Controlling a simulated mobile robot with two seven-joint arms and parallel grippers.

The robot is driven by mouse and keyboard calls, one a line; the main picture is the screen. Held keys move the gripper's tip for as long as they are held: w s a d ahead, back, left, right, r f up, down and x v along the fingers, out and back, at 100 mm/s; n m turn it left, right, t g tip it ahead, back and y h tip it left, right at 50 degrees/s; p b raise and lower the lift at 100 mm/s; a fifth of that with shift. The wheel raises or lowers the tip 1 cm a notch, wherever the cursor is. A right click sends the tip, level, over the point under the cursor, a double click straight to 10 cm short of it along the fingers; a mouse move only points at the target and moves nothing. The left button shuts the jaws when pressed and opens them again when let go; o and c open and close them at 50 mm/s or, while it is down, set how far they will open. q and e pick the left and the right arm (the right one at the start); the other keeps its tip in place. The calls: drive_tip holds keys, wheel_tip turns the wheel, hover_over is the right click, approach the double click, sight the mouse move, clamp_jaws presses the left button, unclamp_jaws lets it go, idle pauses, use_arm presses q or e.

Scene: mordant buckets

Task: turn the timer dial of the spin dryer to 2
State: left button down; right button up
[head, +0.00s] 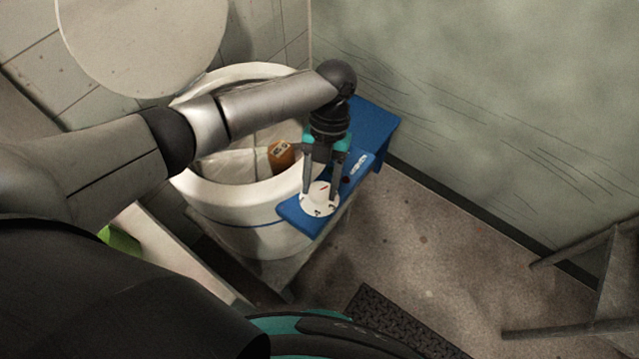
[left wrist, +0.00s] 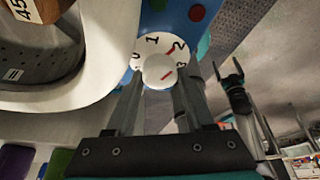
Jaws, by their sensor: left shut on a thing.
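The spin dryer (head: 225,205) is a white tub with a blue control panel (head: 298,222) on its right side. The white round timer dial (head: 321,208) sits on the panel's near end; the left wrist view shows its face (left wrist: 150,42) with 0, 1, 2 and 3. A red line lies close to the 2, and a small red mark is on the central knob (left wrist: 157,72). My left gripper (head: 320,188) points down at the dial, its fingers shut on the knob from both sides. My right gripper (left wrist: 230,70) shows only in the left wrist view, with its fingers apart.
The dryer's round lid (head: 145,40) stands raised at the back left. An orange-brown block (head: 281,155) is inside the tub. A green wall (head: 480,90) rises behind the panel. A grey metal frame (head: 600,270) stands at right.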

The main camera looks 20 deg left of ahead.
use_arm(q)
drive_tip(key=shift+m, duration=0.6)
drive_tip(key=shift+f, duration=0.1)
drive_tip(key=shift+c, duration=1.4)
unclamp_jaws()
drive_tip(key=p+v, duration=0.1)
drive_tip(key=v, duration=1.4)
drive_tip(key=shift+d, duration=0.25)
